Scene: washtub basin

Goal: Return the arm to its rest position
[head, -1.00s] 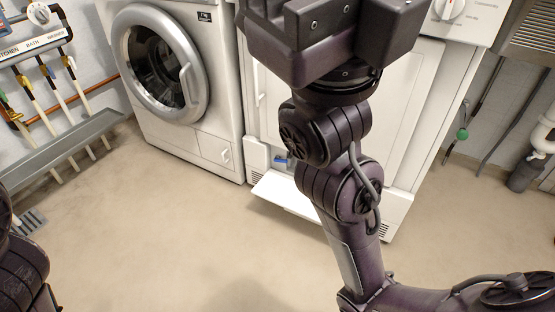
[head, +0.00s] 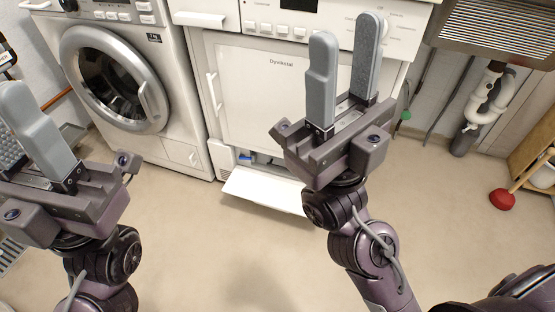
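My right gripper (head: 343,80) is raised in front of the white dryer-like machine. Its two grey fingers point up and stand apart with nothing between them. My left gripper (head: 20,130) is at the left edge, with its grey fingers pointing up. A gap shows between its fingers and I see nothing held, though one finger is partly cut off by the picture edge. Both arms come up from the bottom of the picture, clear of the floor.
A front-loading washer (head: 115,80) stands at the left. The white machine labelled Dyvikstal (head: 260,95) stands in the middle, its low flap (head: 262,188) folded out over the floor. A red plunger (head: 502,199) and white pipes (head: 490,100) are at the right.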

